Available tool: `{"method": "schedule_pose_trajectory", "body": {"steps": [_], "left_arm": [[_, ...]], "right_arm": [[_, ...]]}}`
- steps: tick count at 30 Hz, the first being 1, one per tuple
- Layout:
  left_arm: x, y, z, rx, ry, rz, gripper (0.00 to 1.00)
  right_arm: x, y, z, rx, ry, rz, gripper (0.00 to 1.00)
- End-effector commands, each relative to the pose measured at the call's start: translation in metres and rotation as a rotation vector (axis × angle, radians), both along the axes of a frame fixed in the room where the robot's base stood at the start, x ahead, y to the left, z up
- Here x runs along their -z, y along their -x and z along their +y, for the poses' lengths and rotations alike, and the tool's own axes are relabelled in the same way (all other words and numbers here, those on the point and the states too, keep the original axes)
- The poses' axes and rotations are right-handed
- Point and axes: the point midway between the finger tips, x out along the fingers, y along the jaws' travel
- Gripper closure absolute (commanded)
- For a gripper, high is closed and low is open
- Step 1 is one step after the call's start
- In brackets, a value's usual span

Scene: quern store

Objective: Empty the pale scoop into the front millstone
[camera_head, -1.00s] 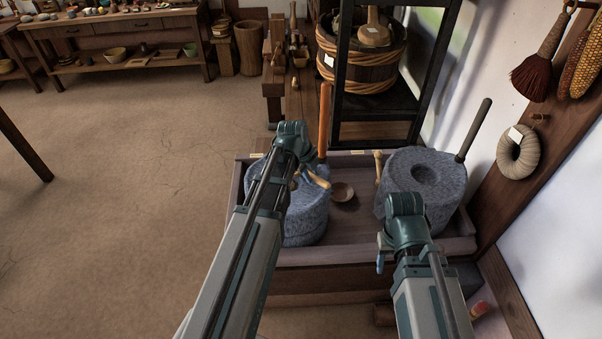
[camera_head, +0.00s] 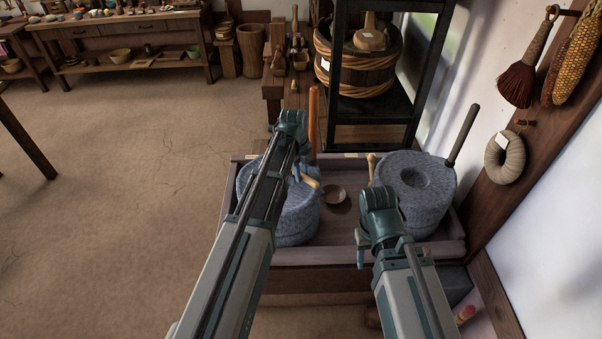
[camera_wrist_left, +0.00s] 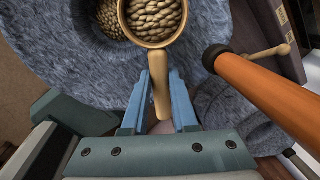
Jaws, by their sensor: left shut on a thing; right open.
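The pale scoop (camera_wrist_left: 155,22) is heaped with pale grains in the left wrist view. My left gripper (camera_wrist_left: 160,105) is shut on its handle, and the bowl looks upright. The scoop (camera_head: 312,182) hangs over the left grey millstone (camera_head: 290,228) in the head view, the one with the orange handle. In the left wrist view this millstone (camera_wrist_left: 50,55) has a dark hole (camera_wrist_left: 108,18) with grains in it, left of the bowl and partly covered by it. My right gripper (camera_head: 360,248) is open, in front of the right millstone (camera_head: 417,185).
Both millstones stand in a wooden trough (camera_head: 312,257). A small brown bowl (camera_head: 335,194) lies between them. The orange upright handle (camera_head: 313,125) stands close to the scoop and my left gripper. A black rack (camera_head: 375,132) with a basket-bound tub (camera_head: 357,68) is behind.

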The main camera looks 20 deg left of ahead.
Motion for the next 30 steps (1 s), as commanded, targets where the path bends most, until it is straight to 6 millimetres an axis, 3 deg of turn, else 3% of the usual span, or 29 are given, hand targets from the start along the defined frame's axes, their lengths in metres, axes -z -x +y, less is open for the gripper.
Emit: {"method": "schedule_pose_trajectory", "body": {"steps": [1, 6, 30], "left_arm": [[0.0, 0.01, 0.002, -0.004, 0.027, -0.055, 1.0], [-0.001, 0.012, 0.003, -0.004, 0.125, -0.249, 1.0], [0.0, 0.015, 0.007, -0.001, 0.311, -0.612, 1.0]], "right_arm": [[0.002, 0.0, 0.0, 0.0, 0.0, 0.0, 0.5], [0.016, 0.0, 0.0, 0.0, 0.0, 0.0, 0.5], [0.069, 0.0, 0.0, 0.0, 0.0, 0.0, 0.5]]}}
